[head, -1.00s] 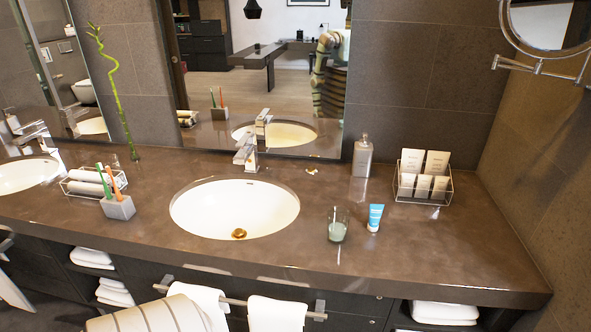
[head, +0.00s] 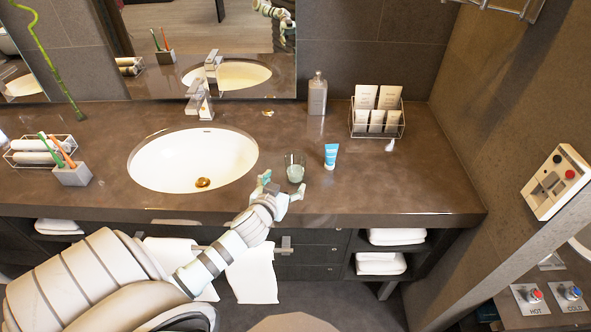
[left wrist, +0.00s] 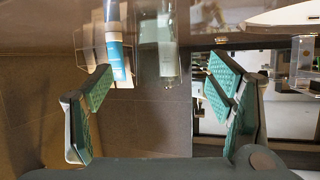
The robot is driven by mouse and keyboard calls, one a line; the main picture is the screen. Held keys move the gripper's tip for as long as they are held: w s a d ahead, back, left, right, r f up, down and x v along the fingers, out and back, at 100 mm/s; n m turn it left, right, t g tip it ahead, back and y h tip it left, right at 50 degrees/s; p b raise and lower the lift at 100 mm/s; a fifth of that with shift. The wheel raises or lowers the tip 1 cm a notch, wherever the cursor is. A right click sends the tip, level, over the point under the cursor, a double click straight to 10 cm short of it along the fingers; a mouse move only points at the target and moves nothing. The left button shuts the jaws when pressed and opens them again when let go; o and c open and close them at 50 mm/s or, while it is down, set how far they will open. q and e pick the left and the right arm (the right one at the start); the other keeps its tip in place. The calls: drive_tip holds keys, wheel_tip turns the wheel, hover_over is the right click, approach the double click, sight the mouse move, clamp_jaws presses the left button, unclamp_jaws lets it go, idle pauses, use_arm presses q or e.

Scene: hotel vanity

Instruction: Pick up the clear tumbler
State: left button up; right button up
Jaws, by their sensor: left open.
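The clear tumbler (head: 295,168) stands upright on the brown counter (head: 400,195), right of the sink and left of a blue-and-white tube (head: 331,156). It looks pale green near its base. My left gripper (head: 279,185) is open and empty at the counter's front edge, just in front of the tumbler and slightly left of it. In the left wrist view, which looks upside down, the tumbler (left wrist: 148,38) shows faintly beyond and between the open fingers (left wrist: 158,78). The tube (left wrist: 115,45) shows beside it, near the left finger. My right gripper is not in view.
A soap dispenser (head: 317,95) and a wire rack of cards and small bottles (head: 377,115) stand behind. The sink (head: 190,160) and a toothbrush holder (head: 72,173) lie left. The counter right of the tube is mostly clear.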

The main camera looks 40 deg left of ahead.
sight(295, 170)
use_arm(q)
drive_tip(key=b+x, duration=0.1)
drive_tip(key=x, duration=0.9)
drive_tip(key=shift+w+f, duration=0.1)
drive_tip(key=shift+w, duration=0.3)
drive_tip(key=shift+s, duration=0.1)
drive_tip(key=c, duration=1.5)
